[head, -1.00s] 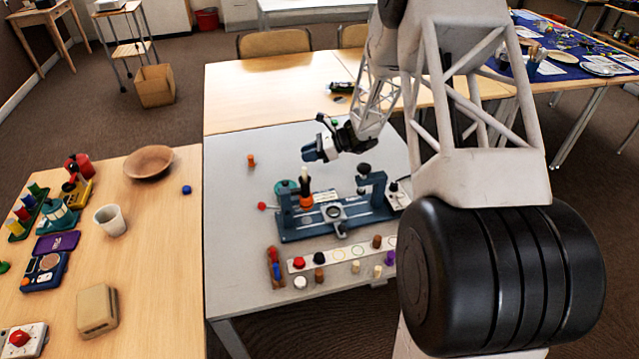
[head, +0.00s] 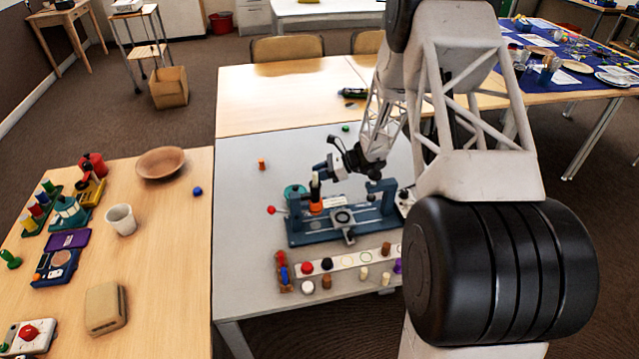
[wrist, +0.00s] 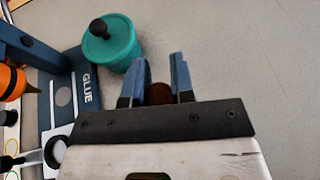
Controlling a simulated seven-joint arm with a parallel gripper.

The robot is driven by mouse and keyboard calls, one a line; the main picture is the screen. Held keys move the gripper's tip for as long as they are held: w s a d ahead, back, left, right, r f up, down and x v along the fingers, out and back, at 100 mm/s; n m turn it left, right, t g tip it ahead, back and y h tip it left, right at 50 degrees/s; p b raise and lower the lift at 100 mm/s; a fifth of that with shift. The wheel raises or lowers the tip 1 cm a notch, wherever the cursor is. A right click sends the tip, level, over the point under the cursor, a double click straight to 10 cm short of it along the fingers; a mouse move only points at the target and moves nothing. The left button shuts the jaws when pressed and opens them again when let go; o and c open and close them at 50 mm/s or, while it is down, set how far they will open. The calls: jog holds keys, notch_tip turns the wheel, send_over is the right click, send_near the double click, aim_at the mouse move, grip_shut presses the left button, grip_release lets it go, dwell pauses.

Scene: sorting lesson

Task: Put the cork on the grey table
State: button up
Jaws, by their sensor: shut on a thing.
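My gripper (head: 322,168) is over the grey table (head: 240,220), just behind the blue stand. In the wrist view its two blue fingers (wrist: 160,85) are closed around a dark brown rounded thing (wrist: 160,94), which looks like the cork. Only part of it shows between the fingers, and the head view does not show it clearly. Grey table surface (wrist: 235,55) lies beyond the fingertips. I cannot tell how high the held thing is above it.
A teal pot with a black knob (wrist: 118,50) stands close left of the fingers. The blue stand (head: 305,238) carries an orange-collared bottle (head: 316,205). A strip with several small pieces (head: 345,262) lies in front. The table's left part is clear around a small orange piece (head: 262,164).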

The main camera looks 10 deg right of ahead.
jog(key=shift+f, duration=0.4)
jog(key=shift+f, duration=1.85)
jog(key=shift+f, duration=0.15)
jog(key=o, duration=0.9)
jog(key=shift+d+r, duration=0.1)
jog(key=shift+r, duration=0.1)
jog(key=v, duration=1.1)
jog(key=shift+s+d+r, duration=0.1)
jog(key=shift+d, duration=0.25)
